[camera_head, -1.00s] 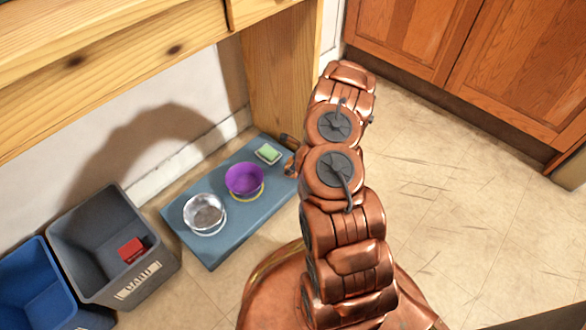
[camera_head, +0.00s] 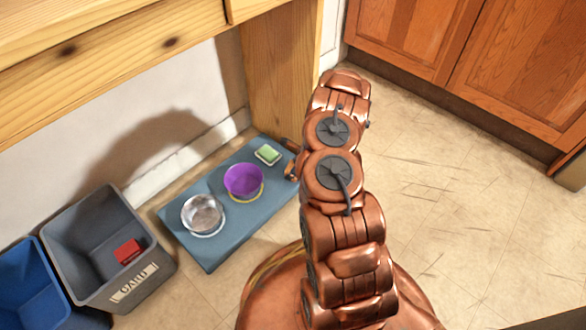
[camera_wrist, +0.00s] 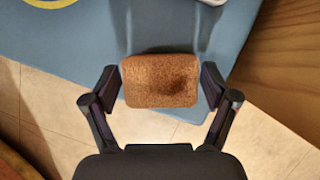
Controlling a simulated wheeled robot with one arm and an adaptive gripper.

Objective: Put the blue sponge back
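My gripper (camera_wrist: 160,84) shows in the wrist view with a finger at each side of a brown, rounded, sponge-like block (camera_wrist: 160,80). The fingers appear to touch its two short sides, so it looks held. The block is over the edge of a blue-grey mat (camera_wrist: 65,40). No blue sponge shows in these views. In the head view the mat (camera_head: 225,247) lies on the floor, and a green sponge-like piece (camera_head: 267,153) sits in a small pale dish at its far end. My arm hides most of my gripper there.
A purple bowl (camera_head: 243,181) and a clear or metallic bowl (camera_head: 203,214) stand on the mat. A grey bin (camera_head: 75,215) holding a red object (camera_head: 128,251) and a blue bin (camera_head: 30,285) stand left. A wooden table (camera_head: 280,85) overhangs the mat. Floor at right is clear.

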